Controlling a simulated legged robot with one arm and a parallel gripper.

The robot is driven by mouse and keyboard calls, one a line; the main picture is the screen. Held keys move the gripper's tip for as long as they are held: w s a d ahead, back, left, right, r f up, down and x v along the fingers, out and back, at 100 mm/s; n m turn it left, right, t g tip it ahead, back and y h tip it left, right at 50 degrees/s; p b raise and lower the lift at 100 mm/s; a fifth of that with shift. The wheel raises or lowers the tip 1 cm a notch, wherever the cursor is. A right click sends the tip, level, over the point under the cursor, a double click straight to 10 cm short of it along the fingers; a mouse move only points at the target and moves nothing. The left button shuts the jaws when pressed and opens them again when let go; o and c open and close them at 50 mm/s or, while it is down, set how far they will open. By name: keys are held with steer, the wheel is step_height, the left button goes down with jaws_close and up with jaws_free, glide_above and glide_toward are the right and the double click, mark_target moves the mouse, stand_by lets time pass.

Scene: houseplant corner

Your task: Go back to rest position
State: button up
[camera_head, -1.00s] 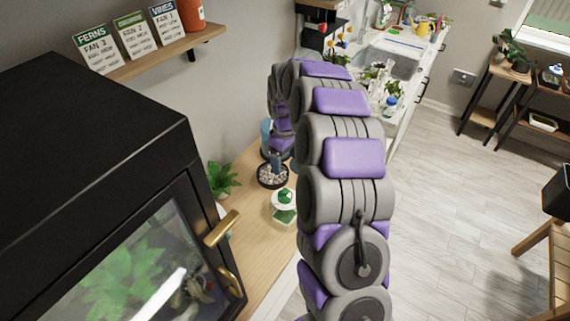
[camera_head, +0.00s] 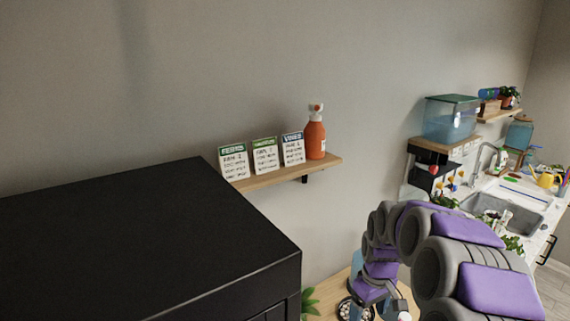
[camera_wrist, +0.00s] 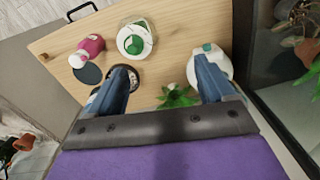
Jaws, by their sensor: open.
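My gripper (camera_wrist: 165,75) shows in the wrist view with its two blue fingers wide apart. Nothing is held between them. They hang over a light wooden tabletop (camera_wrist: 62,52). A green leafy plant (camera_wrist: 176,96) shows between the fingers, and a white bottle (camera_wrist: 209,62) is close to the right finger. A dark round dish is partly hidden behind the left finger. In the head view, my grey and purple arm bends at the lower right, and its wrist end points down over the table. The fingertips are hard to make out there.
A large black-topped cabinet (camera_head: 130,245) fills the lower left. A wall shelf (camera_head: 290,174) holds three cards and an orange spray bottle (camera_head: 315,138). A sink counter (camera_head: 535,215) is at right. A pink bottle (camera_wrist: 88,50) and a round white-and-green container (camera_wrist: 134,40) stand on the tabletop.

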steer(key=s+a+r+m+b, duration=0.1)
steer(key=s+a+r, duration=0.2)
steer(key=s, duration=0.6)
steer(key=s+a+r+m, duration=0.1)
steer(key=s+a+r, duration=0.2)
steer(key=s, duration=0.6)
steer(key=s+a+f+m+g, duration=0.1)
steer(key=s+f+m, duration=0.1)
steer(key=s, duration=1.4)
steer(key=shift+s+m+g+b, duration=0.3)
steer(key=shift+m+b, duration=0.1)
steer(key=shift+m, duration=0.2)
steer(key=shift+a, duration=0.1)
